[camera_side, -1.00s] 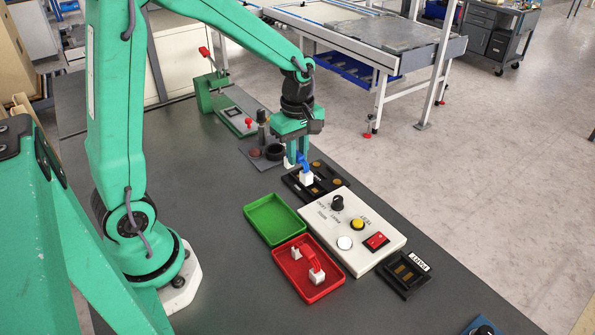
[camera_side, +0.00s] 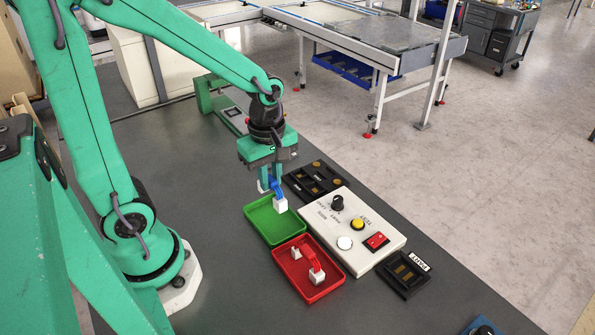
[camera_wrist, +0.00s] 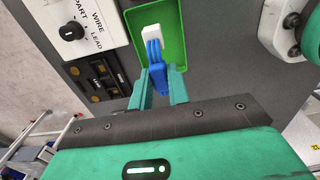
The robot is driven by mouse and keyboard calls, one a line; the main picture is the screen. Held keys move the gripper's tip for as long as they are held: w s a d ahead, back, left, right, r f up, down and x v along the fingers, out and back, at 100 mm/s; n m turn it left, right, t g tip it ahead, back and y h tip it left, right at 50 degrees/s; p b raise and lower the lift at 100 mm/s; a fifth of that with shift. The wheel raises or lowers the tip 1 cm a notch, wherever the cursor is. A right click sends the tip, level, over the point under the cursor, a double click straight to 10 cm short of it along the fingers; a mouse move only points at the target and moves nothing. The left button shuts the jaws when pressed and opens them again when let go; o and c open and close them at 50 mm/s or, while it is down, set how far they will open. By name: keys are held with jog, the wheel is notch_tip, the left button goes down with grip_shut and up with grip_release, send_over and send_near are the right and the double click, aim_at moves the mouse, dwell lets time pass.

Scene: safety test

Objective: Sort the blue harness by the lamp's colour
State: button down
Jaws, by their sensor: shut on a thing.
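My gripper (camera_side: 270,185) is shut on the blue harness (camera_side: 276,187). The harness has a white connector end (camera_side: 280,205) that hangs down over the green tray (camera_side: 264,234). In the wrist view the blue harness (camera_wrist: 157,76) sits between the fingers (camera_wrist: 158,92), with its white end (camera_wrist: 152,38) in front of the green tray (camera_wrist: 177,48). I cannot tell whether it touches the tray. The white control box (camera_side: 325,229) carries a yellow round part (camera_side: 358,224) and a white round part (camera_side: 344,243). I cannot tell which is the lamp.
A red tray (camera_side: 331,281) beside the green one holds a red harness (camera_side: 313,263) with white ends. A black fixture (camera_side: 296,184) lies behind the control box, which has a black knob (camera_side: 337,202) and red switch (camera_side: 376,240). A black labelled holder (camera_side: 405,280) is at right.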

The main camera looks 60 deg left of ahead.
jog(key=shift+f, duration=2.65)
jog(key=shift+f, duration=0.95)
dwell(0.8)
jog(key=c, duration=1.3)
grip_release()
jog(key=shift+o, duration=0.2)
jog(key=shift+r, duration=0.15)
jog(key=shift+r, duration=3.35)
jog(key=shift+r, duration=0.1)
